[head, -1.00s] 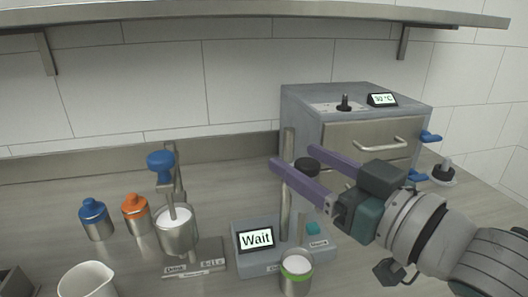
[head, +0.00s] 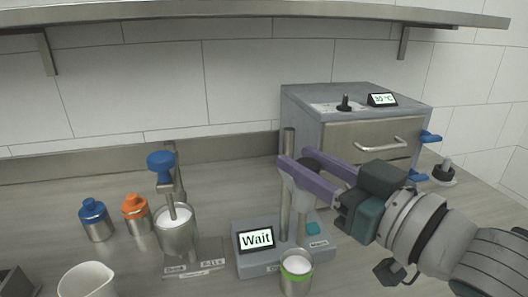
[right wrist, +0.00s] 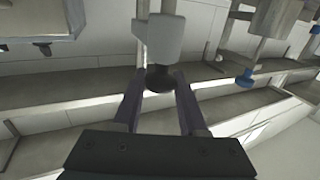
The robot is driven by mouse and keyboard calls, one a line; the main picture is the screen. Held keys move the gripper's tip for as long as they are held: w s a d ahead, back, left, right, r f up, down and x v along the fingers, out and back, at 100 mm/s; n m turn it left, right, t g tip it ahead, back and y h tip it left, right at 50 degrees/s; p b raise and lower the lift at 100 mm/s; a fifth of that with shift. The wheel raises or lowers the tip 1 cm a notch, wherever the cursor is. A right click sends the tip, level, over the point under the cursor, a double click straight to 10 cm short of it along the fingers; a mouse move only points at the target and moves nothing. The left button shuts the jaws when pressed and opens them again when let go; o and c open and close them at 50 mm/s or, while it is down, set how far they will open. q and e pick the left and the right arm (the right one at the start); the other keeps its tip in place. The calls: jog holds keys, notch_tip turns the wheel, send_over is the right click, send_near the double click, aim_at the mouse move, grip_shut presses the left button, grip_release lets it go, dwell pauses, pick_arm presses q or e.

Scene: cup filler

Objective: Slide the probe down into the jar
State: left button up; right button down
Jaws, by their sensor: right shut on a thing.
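The probe's light grey holder (head: 300,181) sits on the upright metal post (head: 288,143) of the meter whose screen reads "Wait". A thin rod hangs below it, above the jar (head: 296,284), a metal jar with a green band and white contents. The rod's tip is hard to tell against the jar's mouth. My right gripper (head: 294,160) is shut on the black knob of the probe holder. In the right wrist view the black knob (right wrist: 159,79) sits between the fingertips, with the grey holder (right wrist: 160,38) beyond it. My left gripper is not in view.
A grey cabinet (head: 300,105) with a drawer stands behind the gripper. Left of the meter (head: 255,262) are a metal cup (head: 176,238) under a blue-knobbed stirrer, orange (head: 137,213) and blue bottles (head: 95,222), and a white beaker (head: 85,281).

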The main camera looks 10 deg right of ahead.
aim_at(304, 207)
dwell(0.7)
pick_arm(q)
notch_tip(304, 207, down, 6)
jog(key=b, duration=0.5)
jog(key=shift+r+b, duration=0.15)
jog(key=shift+b, duration=0.15)
pick_arm(e)
notch_tip(304, 207, down, 7)
jog(key=shift+f, duration=0.15)
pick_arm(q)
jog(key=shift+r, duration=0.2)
pick_arm(e)
jog(key=shift+c, duration=2.3)
grip_release()
jog(key=shift+s, duration=0.1)
pick_arm(q)
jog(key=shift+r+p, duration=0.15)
jog(key=shift+p, duration=0.2)
pick_arm(e)
jog(key=v, duration=0.9)
jog(key=shift+s+d, duration=0.2)
jog(key=shift+s, duration=0.15)
